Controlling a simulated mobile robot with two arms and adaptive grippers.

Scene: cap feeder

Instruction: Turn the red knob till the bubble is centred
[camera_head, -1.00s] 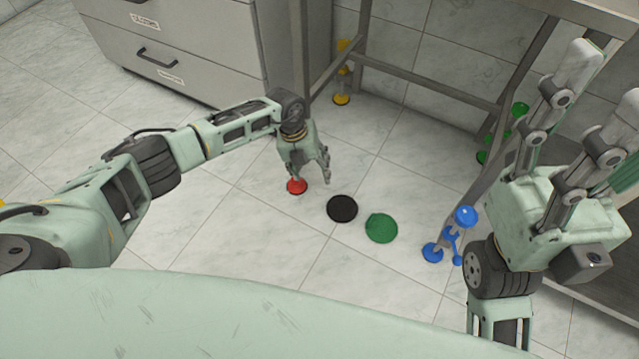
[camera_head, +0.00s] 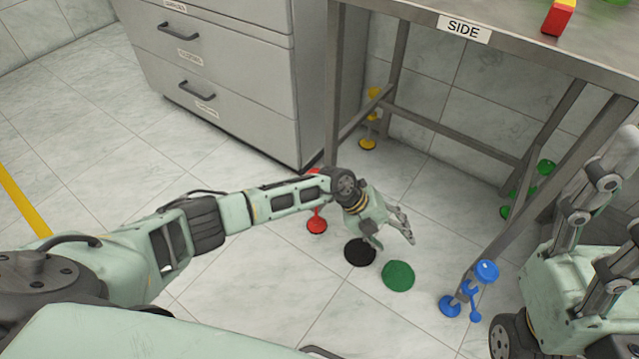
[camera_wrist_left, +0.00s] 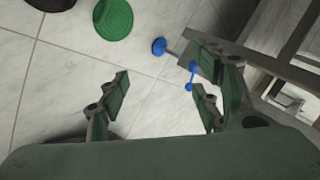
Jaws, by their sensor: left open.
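The red knob stands by the front left table leg. Its red foot (camera_head: 317,226) rests on the floor, and my left forearm hides part of its stem. My left gripper (camera_head: 406,228) is open and empty, to the right of the red knob and above the floor near the black disc. In the left wrist view, the fingers (camera_wrist_left: 160,95) are spread with floor between them, and the red knob is out of that picture. My right gripper (camera_head: 622,215) is at the right edge, fingers up and apart. No bubble can be made out.
A black disc (camera_head: 360,252) and a green disc (camera_head: 398,276) lie on the floor. Blue (camera_head: 487,271), yellow (camera_head: 368,143) and green (camera_head: 545,167) knobs stand by other table legs. The steel table (camera_head: 400,5) carries a red and yellow block (camera_head: 558,18). Grey drawers (camera_head: 225,70) stand at left.

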